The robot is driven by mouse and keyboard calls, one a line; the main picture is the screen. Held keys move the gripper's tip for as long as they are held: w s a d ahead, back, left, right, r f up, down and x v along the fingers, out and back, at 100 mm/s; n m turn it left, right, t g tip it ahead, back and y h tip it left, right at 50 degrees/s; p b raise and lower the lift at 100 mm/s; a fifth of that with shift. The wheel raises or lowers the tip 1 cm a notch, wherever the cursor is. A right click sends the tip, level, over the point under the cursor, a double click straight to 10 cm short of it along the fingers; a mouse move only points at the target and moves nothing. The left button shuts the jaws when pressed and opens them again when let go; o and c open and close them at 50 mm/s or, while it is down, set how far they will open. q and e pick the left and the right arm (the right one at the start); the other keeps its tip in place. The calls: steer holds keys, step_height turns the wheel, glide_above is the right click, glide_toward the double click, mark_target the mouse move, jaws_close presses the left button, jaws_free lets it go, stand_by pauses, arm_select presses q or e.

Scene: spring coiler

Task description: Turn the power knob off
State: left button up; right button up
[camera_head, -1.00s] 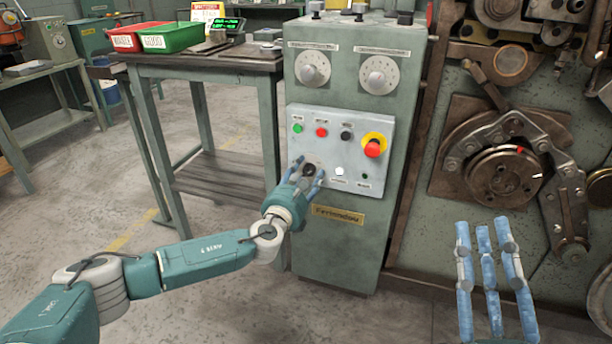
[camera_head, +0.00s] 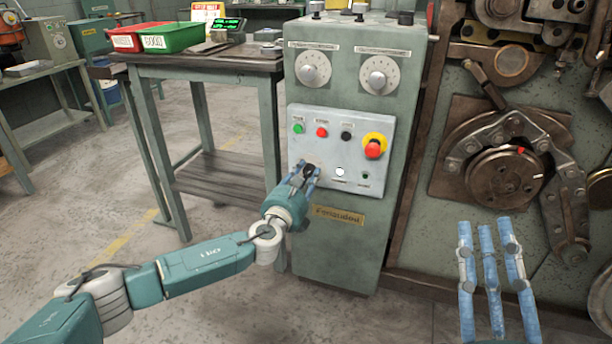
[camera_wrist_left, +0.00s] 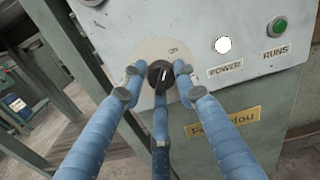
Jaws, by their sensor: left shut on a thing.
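The power knob (camera_head: 308,169) is a black rotary knob at the lower left of the control panel (camera_head: 328,116). In the left wrist view the knob (camera_wrist_left: 161,73) sits on a pale round plate with "ON" printed above it, and its light mark points up, leaning slightly right. My left gripper (camera_head: 306,173) is shut on the knob, with blue fingers on both sides and one below. Its fingers also show in the left wrist view (camera_wrist_left: 157,80). The white lamp (camera_wrist_left: 222,44) above the "POWER" label looks lit. My right gripper (camera_head: 488,232) is open and empty at lower right.
A red emergency stop (camera_head: 374,147) and green, red and black buttons are above the knob. Two dials (camera_head: 314,69) sit higher on the cabinet. The coiling machine (camera_head: 505,178) stands at right. A side table (camera_head: 195,62) with red and green bins is at left.

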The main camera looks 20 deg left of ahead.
arm_select(q)
steer(key=n, duration=0.3)
steer(key=shift+n, duration=0.4)
steer(key=n, duration=0.3)
steer(key=shift+a+r, duration=0.1)
steer(key=n, duration=0.3)
steer(key=shift+n, duration=1)
steer(key=shift+a+n, duration=0.2)
steer(key=shift+n, duration=1.9)
arm_select(e)
steer(key=shift+w+f, duration=0.2)
steer(key=shift+f, duration=0.2)
steer(key=shift+g, duration=0.3)
arm_select(q)
steer(key=o, duration=1.1)
steer(key=shift+a, duration=0.1)
steer(key=shift+o, duration=0.2)
arm_select(e)
steer(key=shift+r, duration=0.1)
